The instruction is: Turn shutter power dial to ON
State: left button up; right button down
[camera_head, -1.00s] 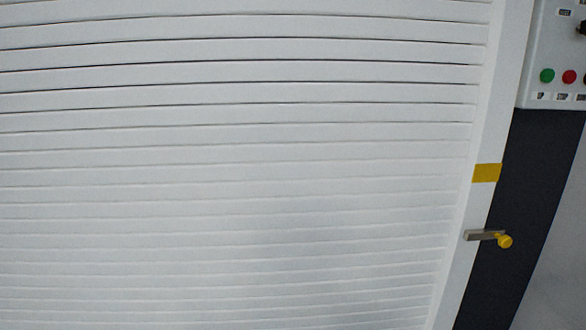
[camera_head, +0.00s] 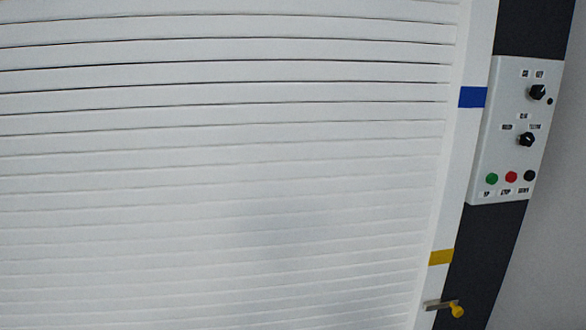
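A light grey control panel (camera_head: 503,150) is mounted on a dark post at the right of the head view. Its upper black dial (camera_head: 537,92) sits below two small labels, and a lower black dial (camera_head: 526,139) has labels above and beside it. The labels are too small to read with certainty, and I cannot tell where the dials point. A green button (camera_head: 492,179), a red button (camera_head: 511,177) and a black button (camera_head: 529,175) form a row below. Neither of my grippers shows.
A closed white slatted shutter (camera_head: 220,170) fills most of the view. Its white side rail carries a blue mark (camera_head: 473,97) and a yellow mark (camera_head: 441,257). A yellow-knobbed latch (camera_head: 457,311) sticks out low on the rail. Plain grey wall lies right of the post.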

aim_at(537, 93)
jog(key=z, duration=1.25)
